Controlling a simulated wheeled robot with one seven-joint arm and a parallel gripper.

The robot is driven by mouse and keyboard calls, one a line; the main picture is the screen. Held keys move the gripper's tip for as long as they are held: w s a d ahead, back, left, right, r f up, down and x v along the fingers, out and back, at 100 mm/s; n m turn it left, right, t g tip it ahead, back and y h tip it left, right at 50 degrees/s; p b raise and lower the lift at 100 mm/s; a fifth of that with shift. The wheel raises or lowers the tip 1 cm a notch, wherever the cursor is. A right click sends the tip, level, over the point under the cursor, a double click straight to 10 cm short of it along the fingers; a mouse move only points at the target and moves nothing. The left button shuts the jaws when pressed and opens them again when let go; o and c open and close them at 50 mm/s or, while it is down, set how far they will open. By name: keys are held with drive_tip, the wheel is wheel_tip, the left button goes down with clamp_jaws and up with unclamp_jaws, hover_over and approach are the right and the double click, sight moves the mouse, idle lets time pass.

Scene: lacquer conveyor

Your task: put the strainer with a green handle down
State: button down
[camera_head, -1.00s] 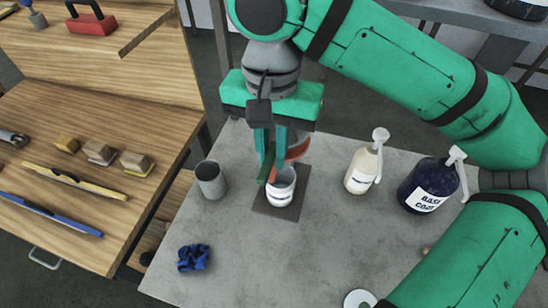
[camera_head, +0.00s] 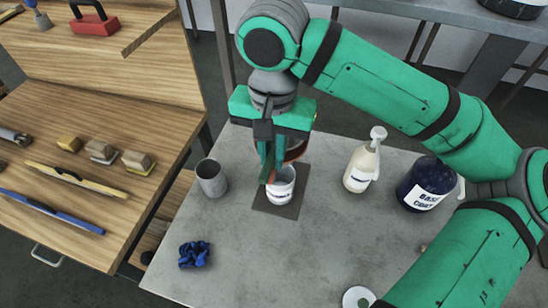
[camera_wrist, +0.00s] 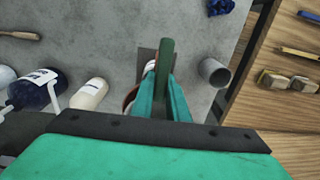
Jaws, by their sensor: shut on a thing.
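My gripper (camera_head: 271,165) is shut on the strainer's green handle (camera_wrist: 166,62), which sticks out past the fingertips in the wrist view. The strainer (camera_head: 296,150) shows as a reddish-brown rim behind the fingers in the head view; most of it is hidden by the gripper. In the wrist view its rim (camera_wrist: 130,98) shows left of the fingers. A white cup with a label (camera_head: 281,186) stands on a dark square mat (camera_head: 292,207) just under the gripper. I cannot tell whether the strainer touches the cup.
A grey metal cup (camera_head: 212,178) stands left of the mat, a blue crumpled cloth (camera_head: 194,254) in front. A cream pump bottle (camera_head: 361,168) and a dark "base coat" jar (camera_head: 426,186) stand right. The grey table (camera_head: 250,262) is clear near its front middle.

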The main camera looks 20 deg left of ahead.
sight(274, 149)
drive_tip(key=shift+s+d+f, duration=0.1)
drive_tip(key=shift+d+f, duration=0.1)
drive_tip(key=shift+f, duration=0.5)
drive_tip(key=shift+s+d+f, duration=0.1)
drive_tip(key=shift+d+f, duration=0.1)
drive_tip(key=shift+f, duration=0.5)
drive_tip(key=c, duration=1.7)
unclamp_jaws()
drive_tip(key=shift+c, duration=0.2)
drive_tip(key=shift+w+r, duration=0.1)
drive_tip(key=shift+r, duration=0.3)
drive_tip(key=a+r, duration=0.1)
drive_tip(key=w+a+r, duration=0.1)
drive_tip(key=r, duration=0.1)
drive_tip(key=w+a+r, duration=0.1)
drive_tip(key=shift+w+r, duration=0.1)
drive_tip(key=shift+r, duration=0.3)
drive_tip(key=r, duration=0.1)
drive_tip(key=d+r, duration=0.2)
drive_tip(key=r, duration=0.1)
drive_tip(key=shift+s+d, duration=0.25)
drive_tip(key=shift+s, duration=0.1)
drive_tip(key=shift+s+a+r, duration=0.1)
drive_tip(key=shift+s+r, duration=0.05)
drive_tip(key=shift+r, duration=0.45)
drive_tip(key=shift+s+r, duration=0.15)
drive_tip(key=shift+r, duration=0.4)
drive_tip(key=shift+s+r, duration=0.1)
drive_tip(key=shift+r, duration=0.45)
drive_tip(key=shift+a, duration=0.1)
